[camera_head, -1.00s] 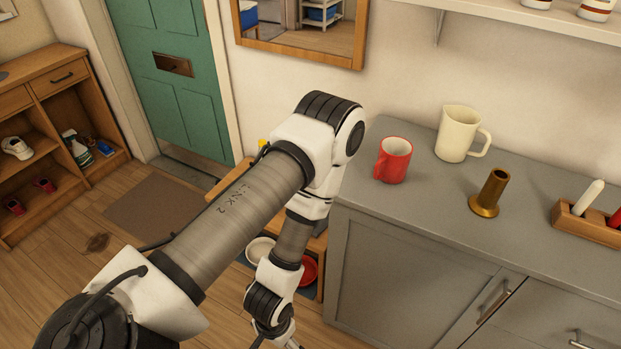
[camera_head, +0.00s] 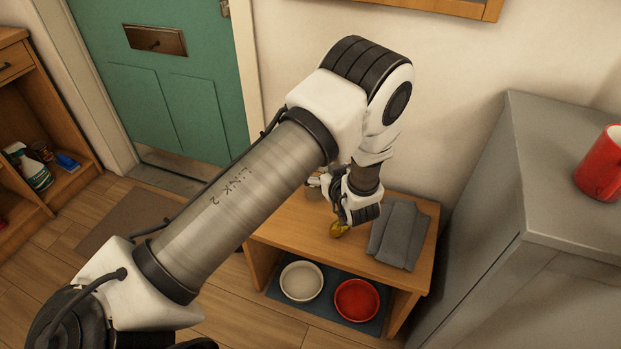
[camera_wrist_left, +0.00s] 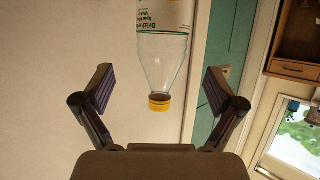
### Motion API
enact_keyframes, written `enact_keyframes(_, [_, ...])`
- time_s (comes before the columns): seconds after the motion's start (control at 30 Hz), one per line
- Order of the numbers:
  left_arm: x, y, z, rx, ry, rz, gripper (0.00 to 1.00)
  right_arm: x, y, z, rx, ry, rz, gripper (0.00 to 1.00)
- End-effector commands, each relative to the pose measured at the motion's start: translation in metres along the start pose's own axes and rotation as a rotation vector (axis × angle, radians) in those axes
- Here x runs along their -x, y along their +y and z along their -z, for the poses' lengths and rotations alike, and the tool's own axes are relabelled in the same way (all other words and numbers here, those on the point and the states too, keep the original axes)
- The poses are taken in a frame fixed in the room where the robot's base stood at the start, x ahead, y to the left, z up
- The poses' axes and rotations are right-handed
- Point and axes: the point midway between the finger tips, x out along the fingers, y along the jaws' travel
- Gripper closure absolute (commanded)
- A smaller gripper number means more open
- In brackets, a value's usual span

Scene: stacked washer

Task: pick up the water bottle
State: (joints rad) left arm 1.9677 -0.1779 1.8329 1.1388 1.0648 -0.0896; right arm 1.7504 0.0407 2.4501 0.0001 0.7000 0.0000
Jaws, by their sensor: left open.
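The water bottle (camera_wrist_left: 163,62) is clear with a pale label and a yellow cap (camera_wrist_left: 159,103). In the left wrist view its cap end points down the picture, toward my gripper. My left gripper (camera_wrist_left: 160,92) is open, with one finger on each side of the bottle's neck and cap and a visible gap on both sides. In the head view the left gripper (camera_head: 316,183) is over the back of the wooden bench (camera_head: 290,222), partly hidden by my own wrist. The bottle is mostly or wholly hidden there. My right gripper is not in view.
A folded grey cloth (camera_head: 399,234) lies on the bench, and a small golden object (camera_head: 339,229) sits beside my wrist. A white bowl (camera_head: 302,281) and a red bowl (camera_head: 356,300) are below. A grey cabinet (camera_head: 470,235) with a red mug (camera_head: 601,165) stands at right.

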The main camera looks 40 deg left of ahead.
Motion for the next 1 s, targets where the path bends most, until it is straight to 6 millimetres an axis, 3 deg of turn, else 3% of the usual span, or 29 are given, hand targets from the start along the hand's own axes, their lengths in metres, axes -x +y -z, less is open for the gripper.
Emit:
enact_keyframes(0.33, [-0.056, -0.005, -0.005, -0.001, -0.004, 0.002, 0.06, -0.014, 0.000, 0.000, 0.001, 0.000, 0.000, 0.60])
enact_keyframes(0.6, [-0.065, -0.004, -0.003, -0.005, -0.004, 0.000, 0.06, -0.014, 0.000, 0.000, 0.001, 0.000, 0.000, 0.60])
enact_keyframes(0.63, [-0.065, -0.004, -0.003, -0.005, -0.004, 0.000, 0.09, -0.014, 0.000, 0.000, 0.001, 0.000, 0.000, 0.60])
enact_keyframes(0.77, [-0.065, -0.004, -0.003, -0.005, -0.004, 0.000, 0.51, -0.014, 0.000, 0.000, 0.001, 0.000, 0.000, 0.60])
enact_keyframes(1.0, [-0.065, -0.005, -0.004, -0.006, -0.005, 0.000, 0.55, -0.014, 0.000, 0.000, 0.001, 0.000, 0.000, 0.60])
